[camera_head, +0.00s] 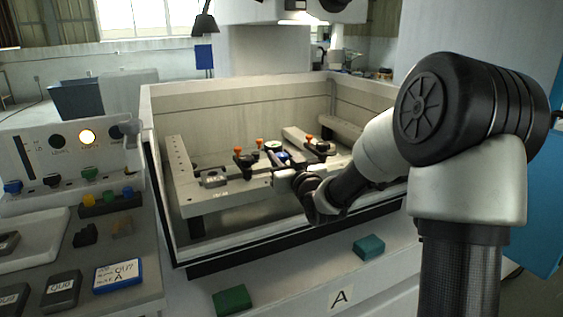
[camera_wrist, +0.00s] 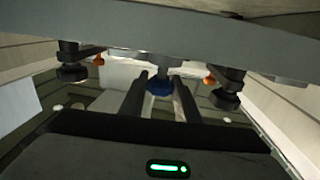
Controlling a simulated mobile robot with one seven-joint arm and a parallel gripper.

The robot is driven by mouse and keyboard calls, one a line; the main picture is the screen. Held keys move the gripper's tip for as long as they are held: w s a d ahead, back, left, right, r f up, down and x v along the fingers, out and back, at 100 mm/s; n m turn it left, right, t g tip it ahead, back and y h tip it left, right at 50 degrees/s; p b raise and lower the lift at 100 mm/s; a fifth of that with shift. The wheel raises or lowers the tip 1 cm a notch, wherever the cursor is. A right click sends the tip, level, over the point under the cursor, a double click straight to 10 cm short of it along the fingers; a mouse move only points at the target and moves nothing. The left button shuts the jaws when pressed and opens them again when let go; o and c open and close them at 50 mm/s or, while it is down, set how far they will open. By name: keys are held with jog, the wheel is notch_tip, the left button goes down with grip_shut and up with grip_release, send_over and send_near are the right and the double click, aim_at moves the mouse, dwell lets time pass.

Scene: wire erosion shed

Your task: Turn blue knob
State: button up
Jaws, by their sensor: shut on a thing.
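A blue knob (camera_wrist: 159,88) sits between the two dark fingers of my gripper (camera_wrist: 160,80) in the wrist view. The fingers are closed on its sides, and its front rim shows between them. In the head view my gripper (camera_head: 283,168) reaches over the front wall of the open tank to the fixture. There a small patch of the blue knob (camera_head: 283,156) shows just beyond the fingers; the rest is hidden by my gripper.
Clamps with orange knobs (camera_head: 238,150) stand on the rails at both sides of my gripper. The tank's front wall (camera_head: 260,239) runs below my arm. A control panel (camera_head: 60,155) with coloured knobs stands at left. Green (camera_head: 232,300) and teal (camera_head: 369,246) blocks lie in front.

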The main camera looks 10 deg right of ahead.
jog(key=n+y+p, duration=0.1)
jog(key=y, duration=0.1)
jog(key=n+g+y+p, duration=0.1)
jog(key=shift+d+r+n+y, duration=0.1)
jog(key=shift+r+n+y, duration=0.1)
jog(key=shift+n+y, duration=0.15)
jog(key=shift+n+g+y+p, duration=0.45)
jog(key=shift+g+y+p, duration=0.05)
jog(key=shift+y, duration=0.25)
jog(key=shift+f, duration=0.1)
jog(key=o, duration=1)
jog(key=shift+w, duration=0.1)
jog(key=shift+o, duration=0.2)
jog(key=shift+f, duration=0.1)
jog(key=p+v, duration=0.2)
jog(key=v, duration=1.5)
